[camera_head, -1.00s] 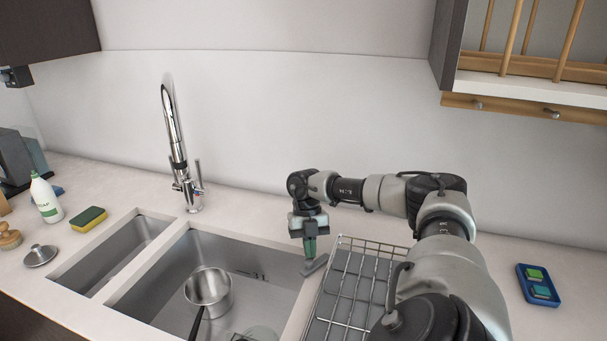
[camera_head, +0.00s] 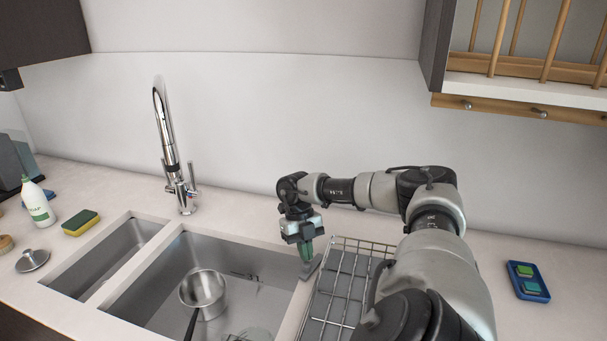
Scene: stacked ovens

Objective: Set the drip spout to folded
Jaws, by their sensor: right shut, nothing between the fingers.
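The drip spout (camera_head: 309,269) is a grey flat piece at the left edge of the dish rack (camera_head: 345,290), beside the right rim of the sink. My right gripper (camera_head: 306,256) points down over the spout, its green fingertips shut with nothing between them. The fingertips look to be at or very close to the spout; I cannot tell if they touch it. The gripper hides part of the spout. My left gripper is not in view.
A saucepan (camera_head: 204,291) sits in the sink (camera_head: 165,311), behind which stands a tall faucet (camera_head: 168,150). A soap bottle (camera_head: 38,203), a sponge (camera_head: 80,222) and a blue tray (camera_head: 527,281) are on the counter. A wall cabinet (camera_head: 520,88) hangs at upper right.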

